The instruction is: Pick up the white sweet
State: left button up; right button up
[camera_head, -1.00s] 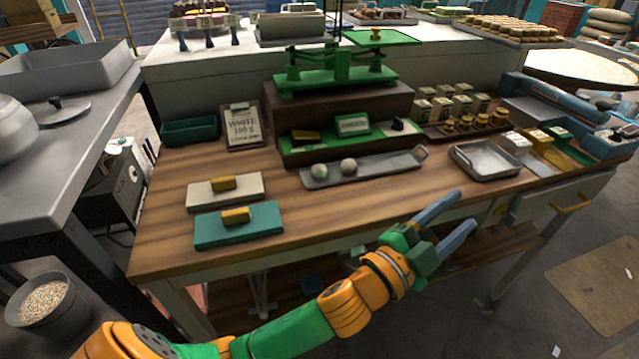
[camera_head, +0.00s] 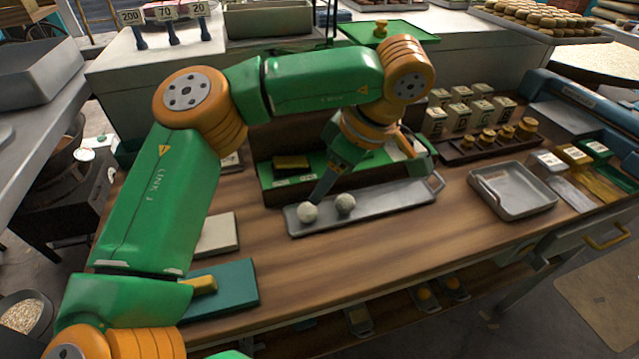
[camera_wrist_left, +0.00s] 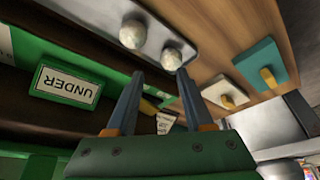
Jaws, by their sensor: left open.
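Two pale, round sweets lie side by side on a long grey metal tray (camera_head: 395,199): a left sweet (camera_head: 307,212) and a right sweet (camera_head: 345,204). Both look whitish, and I cannot tell their colours apart with certainty. My left gripper (camera_head: 320,192) points down just behind the sweets, partly hidden by its own arm. In the left wrist view its open fingers (camera_wrist_left: 158,74) are empty. The left sweet (camera_wrist_left: 171,58) shows near the fingertips, closer to one finger. The right sweet (camera_wrist_left: 132,33) shows farther out. My right gripper is not in view.
A wooden riser with a green top (camera_head: 270,175) stands close behind the tray; its "UNDER" sign (camera_wrist_left: 66,85) shows in the wrist view. A teal board (camera_head: 235,287) and a cream board (camera_head: 221,236) lie left. An empty metal pan (camera_head: 513,190) sits right. The front bench is clear.

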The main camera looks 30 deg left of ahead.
aim_at(311, 208)
pick_arm(q)
jog(key=s+f, duration=0.2)
jog(key=shift+s+a+f, duration=0.25)
jog(key=shift+a+f, duration=0.05)
jog(key=shift+a, duration=0.1)
jog(key=x, duration=0.2)
jog(key=shift+a+f+p, duration=0.2)
jog(key=shift+f+p, duration=0.05)
jog(key=shift+p, duration=0.05)
jog(key=shift+w+a+f, duration=0.1)
jog(key=shift+w+f, duration=0.15)
jog(key=shift+s, duration=0.1)
jog(key=c, duration=0.6)
grip_shut()
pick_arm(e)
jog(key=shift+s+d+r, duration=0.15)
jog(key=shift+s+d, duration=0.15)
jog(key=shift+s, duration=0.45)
pick_arm(q)
jog(key=shift+r, duration=0.1)
